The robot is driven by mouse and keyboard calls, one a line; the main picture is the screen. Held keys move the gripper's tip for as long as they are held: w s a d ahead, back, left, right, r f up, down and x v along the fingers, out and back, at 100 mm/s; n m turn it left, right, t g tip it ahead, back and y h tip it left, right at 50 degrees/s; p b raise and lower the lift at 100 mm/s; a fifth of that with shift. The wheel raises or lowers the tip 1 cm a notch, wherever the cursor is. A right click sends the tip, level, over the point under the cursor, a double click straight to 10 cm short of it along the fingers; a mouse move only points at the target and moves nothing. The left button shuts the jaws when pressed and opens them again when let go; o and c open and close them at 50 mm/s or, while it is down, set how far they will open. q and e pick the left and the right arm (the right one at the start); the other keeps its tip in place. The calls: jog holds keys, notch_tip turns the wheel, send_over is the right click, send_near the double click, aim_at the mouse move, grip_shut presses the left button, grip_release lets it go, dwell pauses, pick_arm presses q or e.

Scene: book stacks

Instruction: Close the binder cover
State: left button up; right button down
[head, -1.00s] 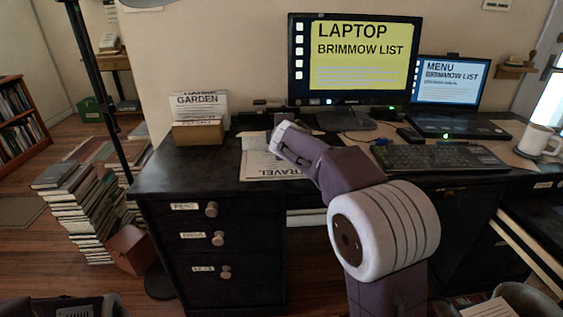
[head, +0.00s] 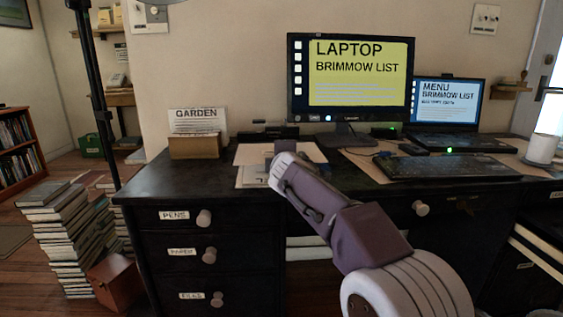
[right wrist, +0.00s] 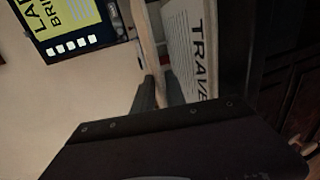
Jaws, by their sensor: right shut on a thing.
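The open binder lies on the dark desk, with its white page marked TRAVEL (right wrist: 196,50) showing in the right wrist view. Its pale lower sheet (head: 252,177) shows in the head view, partly behind my right arm. My right gripper (right wrist: 158,90) is shut on a thin tan board, the binder cover (right wrist: 149,45), which stands beside the TRAVEL page. In the head view my right gripper (head: 283,150) is over the binder, and its fingertips are mostly hidden by my wrist. The cover's exact tilt is hard to tell. My left gripper is not in view.
A box with a GARDEN sign (head: 196,146) stands left of the binder. A monitor (head: 350,80) stands behind, with a keyboard (head: 447,167), a laptop (head: 448,103) and a white mug (head: 542,149) to the right. Book stacks (head: 65,235) stand on the floor at left.

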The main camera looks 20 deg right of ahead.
jog(key=shift+f, duration=0.5)
jog(key=c, duration=1.6)
grip_release()
jog(key=shift+c, duration=0.2)
jog(key=shift+w, duration=0.1)
jog(key=shift+r, duration=0.15)
jog(key=v, duration=0.9)
jog(key=shift+p, duration=0.3)
